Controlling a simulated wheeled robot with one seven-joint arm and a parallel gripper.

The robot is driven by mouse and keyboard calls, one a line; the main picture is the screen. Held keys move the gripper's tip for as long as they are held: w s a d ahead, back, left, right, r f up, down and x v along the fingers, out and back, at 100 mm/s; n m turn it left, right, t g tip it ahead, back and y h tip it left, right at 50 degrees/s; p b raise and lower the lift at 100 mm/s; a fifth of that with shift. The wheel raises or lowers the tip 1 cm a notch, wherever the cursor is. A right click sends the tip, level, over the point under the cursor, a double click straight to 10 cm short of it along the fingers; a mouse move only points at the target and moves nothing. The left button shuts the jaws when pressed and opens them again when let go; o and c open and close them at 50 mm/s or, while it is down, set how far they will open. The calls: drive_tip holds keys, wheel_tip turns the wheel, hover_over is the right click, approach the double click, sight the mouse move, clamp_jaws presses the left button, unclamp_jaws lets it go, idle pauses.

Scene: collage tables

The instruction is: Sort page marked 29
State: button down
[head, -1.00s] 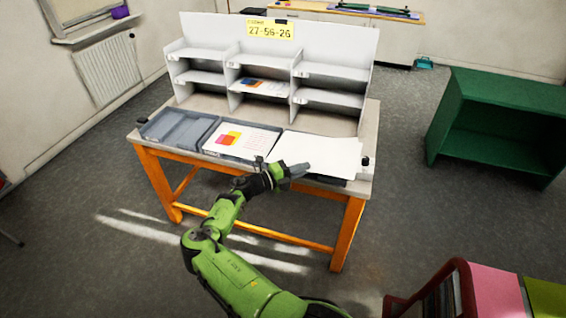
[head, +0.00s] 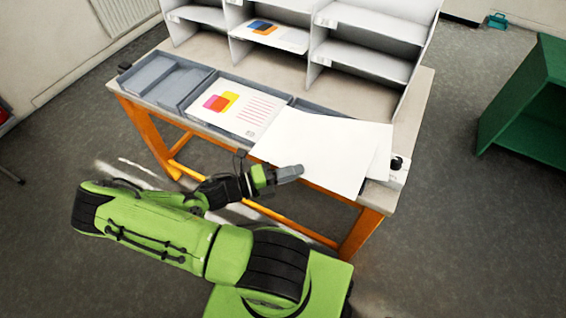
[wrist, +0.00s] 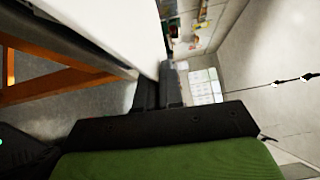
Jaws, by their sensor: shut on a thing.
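My gripper (head: 290,173) is at the front edge of the table, shut on the near edge of a large white page (head: 322,140). The page's upper face looks blank and no number can be read on it. It lies over the right tray (head: 318,109), hiding most of it, and overhangs the front edge. Another white sheet (head: 381,152) shows beneath it at the right. In the wrist view the jaws (wrist: 166,88) close on the edge of the white page (wrist: 125,28). A printed page (head: 240,112) with pink, orange and yellow shapes lies in the middle tray.
The left tray (head: 163,80) is empty. The white sorting shelf (head: 368,62) stands behind the trays. One middle compartment holds a page (head: 268,33) with blue and orange print; other visible compartments look empty. A green cabinet (head: 535,110) stands at the right, with floor between.

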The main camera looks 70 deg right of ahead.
sight(308, 152)
drive_tip(key=d+b, duration=0.1)
drive_tip(key=d, duration=0.2)
drive_tip(key=d+f+b, duration=0.1)
drive_tip(key=d, duration=0.1)
drive_tip(key=s+d+b, duration=0.1)
drive_tip(key=d, duration=0.2)
drive_tip(key=shift+d+f, duration=0.25)
drive_tip(key=shift+d, duration=0.1)
drive_tip(key=shift+d+f, duration=0.15)
drive_tip(key=shift+f, duration=0.3)
drive_tip(key=c, duration=1.2)
unclamp_jaws()
